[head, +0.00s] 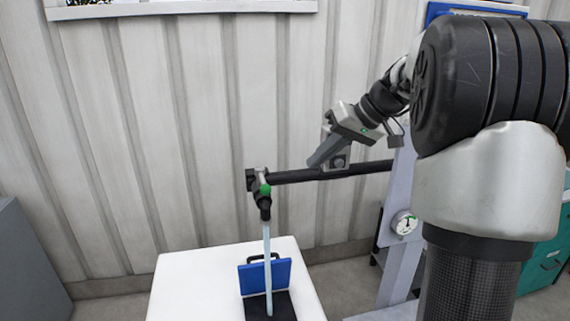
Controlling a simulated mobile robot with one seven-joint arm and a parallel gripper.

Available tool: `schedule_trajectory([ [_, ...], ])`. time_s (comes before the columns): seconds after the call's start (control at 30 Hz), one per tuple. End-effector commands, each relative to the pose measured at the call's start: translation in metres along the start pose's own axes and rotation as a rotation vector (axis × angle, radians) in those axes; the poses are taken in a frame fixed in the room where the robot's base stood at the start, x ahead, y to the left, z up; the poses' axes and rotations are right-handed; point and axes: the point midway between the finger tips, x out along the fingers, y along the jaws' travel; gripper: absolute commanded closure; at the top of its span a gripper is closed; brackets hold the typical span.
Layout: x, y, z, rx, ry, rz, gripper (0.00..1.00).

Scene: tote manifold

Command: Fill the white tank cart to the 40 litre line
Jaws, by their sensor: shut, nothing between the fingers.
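The white tank cart (190,283) stands at the bottom centre, its top facing me. A blue lid (266,277) with a black handle stands tilted up behind a black opening (284,306) in its top. A black pipe (290,176) ends above the cart in a spout with a green part (265,189). A pale blue column (267,250), which looks like running water, drops from the spout to the opening. My gripper (318,161) is shut and empty, pointing down-left close to the pipe; I cannot tell whether it touches. The litre marks and water level are out of sight.
A round dial gauge (404,223) sits on a pale post (397,260) right of the cart. Teal drawers (545,262) stand far right, a grey cabinet (30,265) far left. A corrugated wall (150,120) closes the back. Bare floor shows beside the cart.

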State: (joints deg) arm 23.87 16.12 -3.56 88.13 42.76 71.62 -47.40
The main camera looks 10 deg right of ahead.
Motion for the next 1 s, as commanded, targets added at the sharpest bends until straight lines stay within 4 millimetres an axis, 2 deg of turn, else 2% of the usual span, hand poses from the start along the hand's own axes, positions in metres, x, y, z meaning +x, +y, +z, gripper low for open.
schedule_trajectory([
  [0.5,0.099,-0.004,0.001,0.0,-0.005,-0.002,1.0],
  [0.6,0.101,-0.022,-0.002,-0.002,-0.003,-0.001,1.0],
  [0.7,0.105,-0.031,-0.002,-0.001,-0.003,0.0,1.0],
  [1.0,0.109,-0.039,-0.002,0.001,-0.002,0.0,1.0],
])
